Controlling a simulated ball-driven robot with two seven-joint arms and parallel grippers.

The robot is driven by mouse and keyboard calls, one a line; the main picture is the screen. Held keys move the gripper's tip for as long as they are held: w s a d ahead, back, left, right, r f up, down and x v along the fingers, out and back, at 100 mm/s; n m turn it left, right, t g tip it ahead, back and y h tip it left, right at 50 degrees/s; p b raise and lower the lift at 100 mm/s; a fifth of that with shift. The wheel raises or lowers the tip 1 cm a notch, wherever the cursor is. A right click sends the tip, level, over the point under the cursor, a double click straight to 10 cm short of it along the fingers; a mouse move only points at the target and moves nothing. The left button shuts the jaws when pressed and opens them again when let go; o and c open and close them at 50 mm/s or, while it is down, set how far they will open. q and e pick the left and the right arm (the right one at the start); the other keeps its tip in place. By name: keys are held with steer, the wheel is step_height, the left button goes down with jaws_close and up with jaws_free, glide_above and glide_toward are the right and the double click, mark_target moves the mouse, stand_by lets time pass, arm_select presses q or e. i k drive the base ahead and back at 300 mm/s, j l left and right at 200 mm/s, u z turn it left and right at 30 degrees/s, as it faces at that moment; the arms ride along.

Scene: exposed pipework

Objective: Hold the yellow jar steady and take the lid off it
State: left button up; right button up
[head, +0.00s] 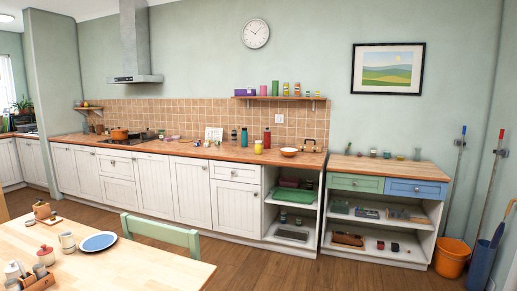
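A small yellow jar (258,147) stands upright near the front edge of the long wooden counter, left of the wooden bowl and just in front of a red bottle (267,138). It is too small in the head view to make out its lid clearly. Neither of my grippers is in view, and nothing is seen touching the jar.
The wooden counter (180,149) also bears dark and teal bottles, an orange pot (119,134) and a bowl (289,152). A dining table (130,270) with a blue plate (98,241) and a green chair (160,232) stand in front. Bare floor lies between.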

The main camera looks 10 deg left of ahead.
mark_target(257, 146)
steer(key=i+z, duration=0.25)
steer(key=i, duration=2.15)
steer(key=i+j+z, duration=0.1)
steer(key=i, duration=0.4)
steer(key=i+j+z, duration=0.1)
steer(key=i+j, duration=0.15)
steer(key=i, duration=0.3)
steer(key=i+j+z, duration=0.1)
steer(key=i+j, duration=0.15)
steer(key=i, duration=0.25)
steer(key=i+j, duration=0.15)
steer(key=j, duration=0.2)
steer(key=i+j+z, duration=0.15)
steer(key=j, duration=0.25)
steer(key=i+j, duration=0.1)
steer(key=j, duration=0.25)
steer(key=i+j+z, duration=0.1)
steer(key=j, duration=0.3)
